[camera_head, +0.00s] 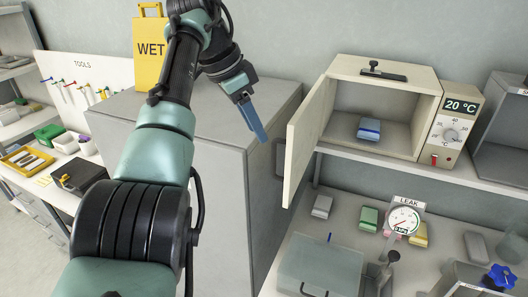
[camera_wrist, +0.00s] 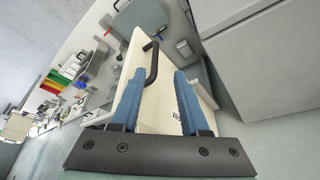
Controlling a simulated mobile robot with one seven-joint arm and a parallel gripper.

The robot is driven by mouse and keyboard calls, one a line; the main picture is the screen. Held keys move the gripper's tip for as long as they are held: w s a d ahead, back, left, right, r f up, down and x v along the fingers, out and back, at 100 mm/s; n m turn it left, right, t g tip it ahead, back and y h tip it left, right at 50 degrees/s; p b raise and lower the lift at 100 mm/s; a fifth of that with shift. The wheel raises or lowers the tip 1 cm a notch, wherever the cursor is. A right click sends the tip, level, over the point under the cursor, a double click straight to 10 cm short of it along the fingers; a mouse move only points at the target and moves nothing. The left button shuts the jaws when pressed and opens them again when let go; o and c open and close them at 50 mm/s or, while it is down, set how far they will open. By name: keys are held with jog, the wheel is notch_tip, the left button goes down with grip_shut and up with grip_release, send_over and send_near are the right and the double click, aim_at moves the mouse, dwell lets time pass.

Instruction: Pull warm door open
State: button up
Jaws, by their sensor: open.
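The warm cabinet (camera_head: 425,82) is a beige box on a shelf, with a dial and a display reading 20 °C. Its door (camera_head: 306,132) stands swung wide open at the cabinet's left side. A blue-and-white block (camera_head: 369,128) sits inside. My gripper (camera_head: 257,131) is left of the door, with its blue fingers pointing down and apart from the door. In the wrist view my open gripper (camera_wrist: 159,82) has a pale panel, apparently the door (camera_wrist: 155,108), showing beyond and between its fingers. A black bar handle (camera_wrist: 151,63) stands on that panel. Nothing is held.
A tall grey cabinet (camera_head: 215,190) stands beneath my arm, left of the door. Below the shelf, a bench holds a pressure gauge (camera_head: 403,220), a clear-lidded box (camera_head: 318,264) and several small blocks. A yellow WET bag (camera_head: 150,55) stands behind my arm.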

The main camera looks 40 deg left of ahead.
jog(key=shift+v, duration=1.9)
